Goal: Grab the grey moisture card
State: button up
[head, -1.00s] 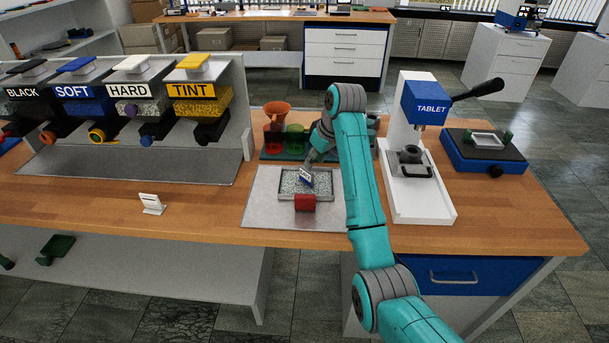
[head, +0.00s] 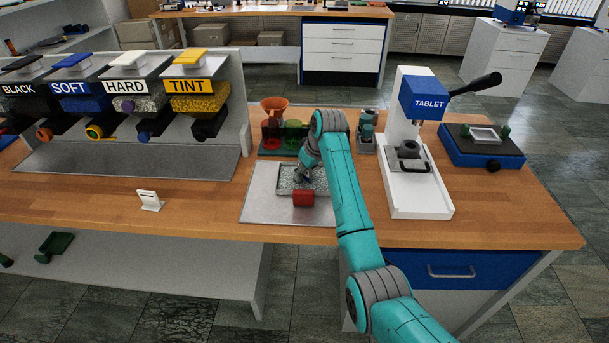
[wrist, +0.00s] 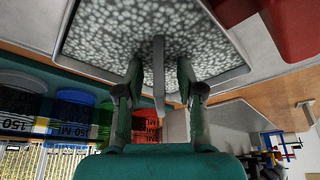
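A thin grey card (wrist: 158,82) shows edge-on in the wrist view, standing in a shallow tray (wrist: 232,72) of speckled grey granules. My gripper (wrist: 159,75) has one finger on each side of the card, with a gap visible on both sides. In the head view my gripper (head: 304,172) is low over the tray (head: 283,193).
A red block (head: 303,198) is at the tray's front edge. Coloured cups (head: 293,135) stand close behind, with an orange funnel (head: 274,105). A tablet press (head: 424,105) stands to the right. A small white holder (head: 150,200) is on the clear bench at left.

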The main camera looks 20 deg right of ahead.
grip_shut()
